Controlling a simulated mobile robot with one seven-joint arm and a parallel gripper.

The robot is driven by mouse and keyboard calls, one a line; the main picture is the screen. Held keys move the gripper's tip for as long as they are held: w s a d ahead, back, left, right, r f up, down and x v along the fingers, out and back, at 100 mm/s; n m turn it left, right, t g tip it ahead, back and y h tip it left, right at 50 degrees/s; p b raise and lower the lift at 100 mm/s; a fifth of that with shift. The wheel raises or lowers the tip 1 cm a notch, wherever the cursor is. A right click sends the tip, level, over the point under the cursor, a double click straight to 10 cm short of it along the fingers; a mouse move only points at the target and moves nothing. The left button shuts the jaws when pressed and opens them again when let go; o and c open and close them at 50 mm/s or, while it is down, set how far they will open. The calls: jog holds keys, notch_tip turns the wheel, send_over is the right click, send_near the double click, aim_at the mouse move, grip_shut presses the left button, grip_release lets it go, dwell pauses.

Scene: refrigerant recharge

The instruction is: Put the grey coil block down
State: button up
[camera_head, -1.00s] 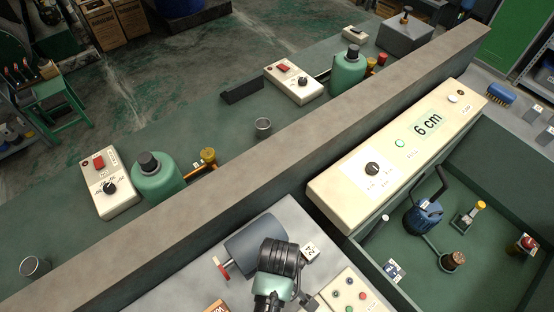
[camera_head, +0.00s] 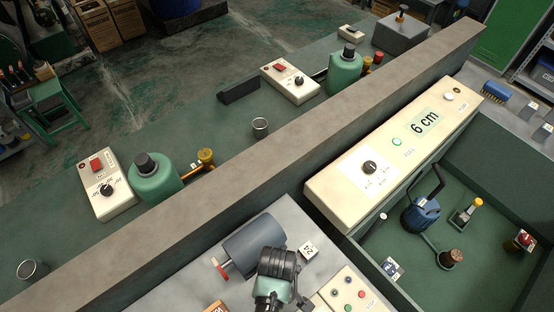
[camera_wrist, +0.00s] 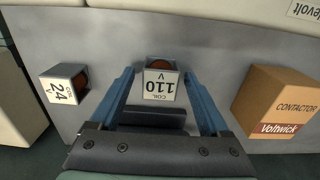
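The grey coil block (camera_wrist: 161,86), with a white label reading "COIL 110 V" and a copper-brown round part, is between my gripper's blue fingers in the wrist view. It looks level with the grey bench top. My gripper (camera_wrist: 159,76) appears open around it, with a narrow gap at the left finger; the right fingertip is very close to its side. In the head view my gripper's wrist shows at the bottom, and its fingers and this block are hidden.
A similar 24 V block (camera_wrist: 64,86) stands to the left and also shows in the head view (camera_head: 309,250). A brown contactor box (camera_wrist: 277,104) stands to the right. A dark grey cylinder (camera_head: 254,245) with a red handle lies beside my wrist. A button panel (camera_head: 350,294) is at its right.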

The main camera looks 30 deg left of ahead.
notch_tip(320, 180, up, 12)
jog(key=shift+r, duration=0.2)
dwell(0.5)
